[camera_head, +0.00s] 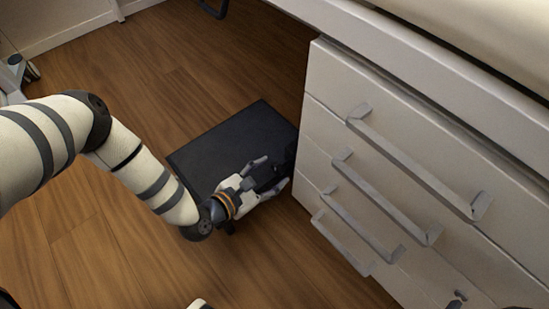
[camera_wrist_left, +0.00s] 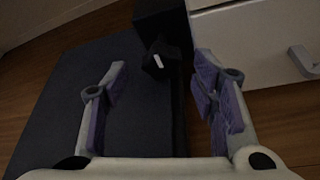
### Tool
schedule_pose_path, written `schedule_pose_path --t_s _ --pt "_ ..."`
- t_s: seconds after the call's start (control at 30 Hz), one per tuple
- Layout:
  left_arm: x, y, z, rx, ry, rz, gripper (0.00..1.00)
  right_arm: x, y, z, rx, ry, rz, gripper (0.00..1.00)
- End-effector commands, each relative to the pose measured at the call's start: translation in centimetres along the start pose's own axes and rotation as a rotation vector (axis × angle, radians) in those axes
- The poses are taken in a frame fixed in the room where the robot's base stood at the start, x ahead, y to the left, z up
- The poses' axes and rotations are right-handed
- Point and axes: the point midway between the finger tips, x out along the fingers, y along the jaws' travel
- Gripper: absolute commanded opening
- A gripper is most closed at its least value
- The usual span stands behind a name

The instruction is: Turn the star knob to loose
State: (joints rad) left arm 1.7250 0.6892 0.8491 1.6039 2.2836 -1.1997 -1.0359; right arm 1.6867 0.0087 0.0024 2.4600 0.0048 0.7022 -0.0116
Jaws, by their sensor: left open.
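A dark knob-like part (camera_wrist_left: 157,66) with a small white mark shows in the left wrist view, on a black upright (camera_wrist_left: 160,25) beside the drawer cabinet. Its star shape is too dark to make out. My left gripper (camera_head: 269,174) is open, low beside the cabinet. In the left wrist view its two purple-padded fingers (camera_wrist_left: 160,85) are spread, with the knob-like part between and beyond their tips. I see no contact. In the head view the gripper mostly hides this part. My right gripper is not clearly in view.
A flat black panel (camera_head: 215,150) lies low under and behind my left gripper. A white drawer cabinet (camera_head: 325,90) with protruding bar handles (camera_head: 415,175) stands close on the right, under a white-edged top. Wooden floor (camera_head: 100,240) is clear on the left.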

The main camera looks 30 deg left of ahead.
Motion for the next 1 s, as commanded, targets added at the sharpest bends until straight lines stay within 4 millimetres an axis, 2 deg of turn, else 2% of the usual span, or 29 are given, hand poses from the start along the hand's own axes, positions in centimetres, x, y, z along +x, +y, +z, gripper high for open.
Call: schedule_pose_path --t_s 0.1,0.37,0.47,0.6,1.0 --pt "1.21 -0.13 -0.07 0.000 -0.001 -0.003 0.53 0.34 -0.08 -0.47 -0.001 -0.004 -0.001 0.40" --pt "1.41 -0.07 0.10 0.000 -0.001 -0.003 0.53 0.32 -0.11 -0.46 -0.002 -0.003 -0.001 0.40" --pt "1.40 -0.07 0.09 0.000 -0.001 -0.003 0.35 0.31 -0.11 -0.46 -0.002 -0.003 -0.001 0.40" --pt "1.39 -0.07 0.08 -0.001 -0.001 -0.003 0.05 0.31 -0.11 -0.47 -0.002 -0.002 -0.001 0.40" --pt "1.32 0.10 0.17 -0.068 -0.001 -0.029 0.05 0.03 -0.06 -0.12 -0.001 0.001 -0.001 0.40"
